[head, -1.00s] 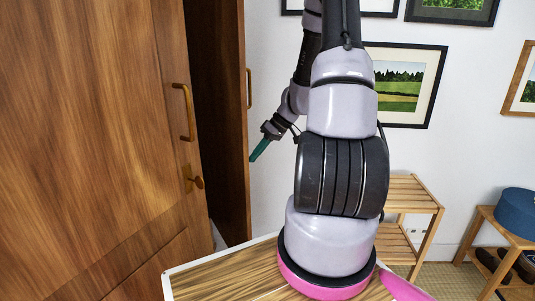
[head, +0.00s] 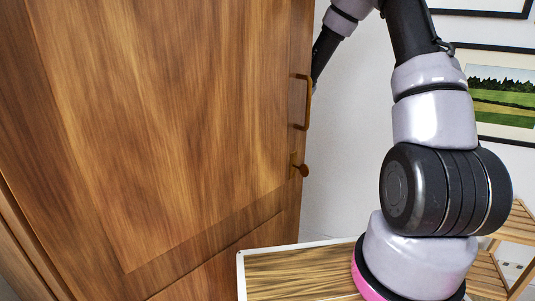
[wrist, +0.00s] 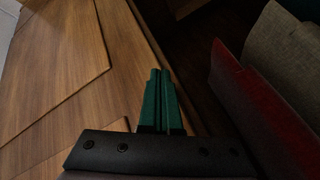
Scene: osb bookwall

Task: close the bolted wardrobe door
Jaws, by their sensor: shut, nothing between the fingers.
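The wooden wardrobe door (head: 170,120) fills the left half of the head view. Near its right edge are a brass bar handle (head: 306,103) and, below it, a bolt with a round knob (head: 302,169). In the head view my gripper is hidden behind the door's right edge, where my arm passes out of sight. In the wrist view my gripper (wrist: 158,72) shows green fingers held together with nothing between them. A wooden panel (wrist: 60,60) is to their left, and a dark space lies ahead. Contact with the wood cannot be told.
Red cloth (wrist: 245,95) and grey cloth (wrist: 280,50) hang close on the right in the wrist view. A framed picture (head: 500,97) hangs on the white wall (head: 350,150). A slatted wooden stand (head: 515,225) is at the right. The strip of wall beside the door is clear.

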